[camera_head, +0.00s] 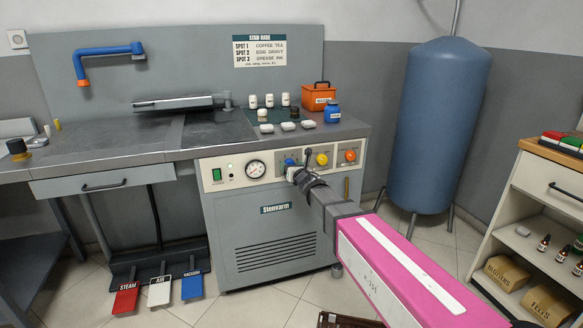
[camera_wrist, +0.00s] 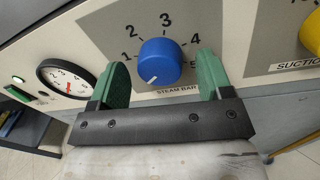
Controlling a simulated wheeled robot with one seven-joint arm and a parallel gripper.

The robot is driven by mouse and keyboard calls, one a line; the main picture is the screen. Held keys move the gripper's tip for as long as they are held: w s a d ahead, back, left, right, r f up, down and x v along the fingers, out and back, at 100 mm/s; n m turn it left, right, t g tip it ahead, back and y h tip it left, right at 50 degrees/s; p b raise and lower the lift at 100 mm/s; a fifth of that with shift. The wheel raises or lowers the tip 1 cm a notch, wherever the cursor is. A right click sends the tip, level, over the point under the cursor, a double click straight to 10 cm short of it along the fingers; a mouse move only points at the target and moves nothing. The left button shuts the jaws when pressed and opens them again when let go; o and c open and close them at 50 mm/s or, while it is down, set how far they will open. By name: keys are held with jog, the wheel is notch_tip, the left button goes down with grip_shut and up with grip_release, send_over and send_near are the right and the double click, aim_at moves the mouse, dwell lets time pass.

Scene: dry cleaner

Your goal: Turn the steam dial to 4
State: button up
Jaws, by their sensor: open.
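The steam dial (camera_wrist: 160,58) is a round blue knob on the cream control panel. Numbers 1 to 5 arc around it, above the label "STEAM BAR". Its white mark points to the lower left, below the 1 and away from the 4 at upper right. My gripper (camera_wrist: 163,68) is open, one green finger on each side of the dial; I cannot tell whether either touches it. In the head view my gripper (camera_head: 297,172) is at the panel, partly covering the blue dial (camera_head: 289,162).
A pressure gauge (camera_head: 256,169) and a lit green switch (camera_head: 216,174) are left of the dial. A yellow suction knob (camera_head: 321,159) and an orange knob (camera_head: 350,155) are to its right. A blue tank (camera_head: 435,125) stands farther right.

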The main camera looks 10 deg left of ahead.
jog(key=shift+w+a, duration=0.2)
jog(key=shift+c, duration=0.3)
jog(key=c, duration=0.9)
jog(key=shift+o, duration=0.2)
